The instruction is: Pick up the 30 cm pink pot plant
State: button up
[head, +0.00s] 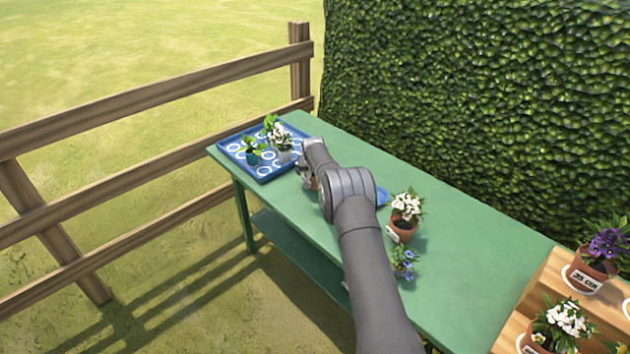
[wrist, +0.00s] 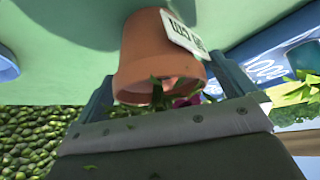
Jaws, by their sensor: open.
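In the wrist view, a terracotta pot (wrist: 155,45) with a white label, green leaves and a bit of pink flower (wrist: 187,100) stands on the green table. The picture is upside down, and the label is hard to read. My gripper (wrist: 165,90) is open, with one finger on each side of the pot near its rim; I cannot tell whether either touches it. In the head view, my gripper (head: 306,172) is at the table's middle, and my arm hides most of this pot (head: 314,184).
A blue tray (head: 231,150) with white rings holds several plants at the table's far left end. A white-flowered pot (head: 403,228) and a blue-flowered plant (head: 403,264) stand right of my arm. A wooden stand (head: 537,292) with labelled pots is at lower right. A hedge borders the back.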

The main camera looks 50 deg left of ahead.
jog(key=shift+c, duration=0.2)
jog(key=shift+r, duration=0.1)
jog(key=c, duration=1.2)
jog(key=shift+c, duration=0.2)
jog(key=shift+r, duration=0.1)
